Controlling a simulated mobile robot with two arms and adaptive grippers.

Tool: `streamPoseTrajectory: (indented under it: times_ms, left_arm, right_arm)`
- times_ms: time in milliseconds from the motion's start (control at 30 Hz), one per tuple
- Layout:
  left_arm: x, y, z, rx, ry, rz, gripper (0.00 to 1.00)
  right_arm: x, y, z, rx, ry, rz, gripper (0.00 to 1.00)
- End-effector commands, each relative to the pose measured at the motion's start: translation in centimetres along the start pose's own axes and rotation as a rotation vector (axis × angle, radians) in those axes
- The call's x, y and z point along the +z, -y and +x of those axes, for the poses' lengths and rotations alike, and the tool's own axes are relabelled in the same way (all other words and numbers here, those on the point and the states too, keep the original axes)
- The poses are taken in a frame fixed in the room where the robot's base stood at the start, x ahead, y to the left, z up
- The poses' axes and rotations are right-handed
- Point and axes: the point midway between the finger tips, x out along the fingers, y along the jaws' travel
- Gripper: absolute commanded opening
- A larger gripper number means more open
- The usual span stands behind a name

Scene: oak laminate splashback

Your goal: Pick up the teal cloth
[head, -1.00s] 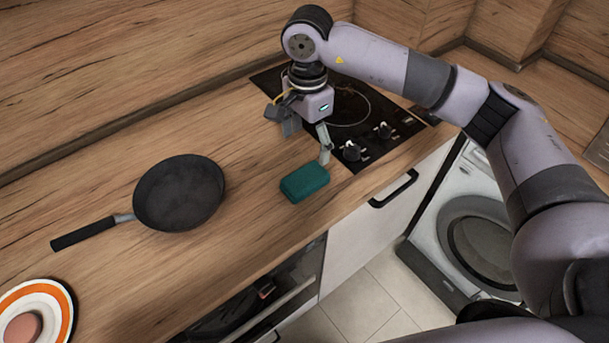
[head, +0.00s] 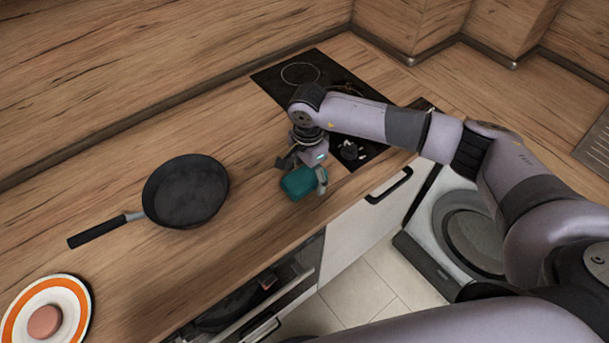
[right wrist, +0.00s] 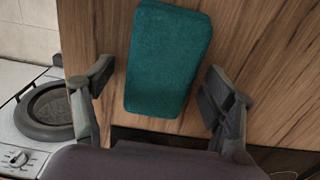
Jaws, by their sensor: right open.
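The teal cloth (head: 297,184) is a folded block lying on the wooden counter near its front edge, left of the hob. My right gripper (head: 301,176) is down at the cloth, with one finger on its right side and the other at its upper left. In the right wrist view the cloth (right wrist: 168,58) lies between the two spread fingers of the gripper (right wrist: 158,98), with a gap on each side. The gripper is open and not closed on it. My left gripper is not in view.
A black frying pan (head: 186,191) lies left of the cloth, its handle pointing left. An orange-rimmed plate (head: 14,323) with a pinkish round thing (head: 44,321) sits at the lower left. The black hob (head: 275,83) is behind the arm. The counter between pan and cloth is clear.

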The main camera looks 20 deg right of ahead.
Motion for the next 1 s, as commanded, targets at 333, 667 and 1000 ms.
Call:
streamPoseTrajectory:
  times_ms: [333, 667, 1000]
  left_arm:
    - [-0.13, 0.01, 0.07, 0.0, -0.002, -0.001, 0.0]
    - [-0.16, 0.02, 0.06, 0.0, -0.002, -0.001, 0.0]
    - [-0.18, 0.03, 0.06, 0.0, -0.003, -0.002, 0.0]
  right_arm:
    - [0.01, 0.01, 0.01, 0.0, 0.0, 0.0, 0.64]
    - [0.0, 0.01, -0.01, 0.0, 0.0, 0.0, 0.42]
    - [-0.01, 0.01, -0.02, 0.0, 0.0, 0.0, 0.26]
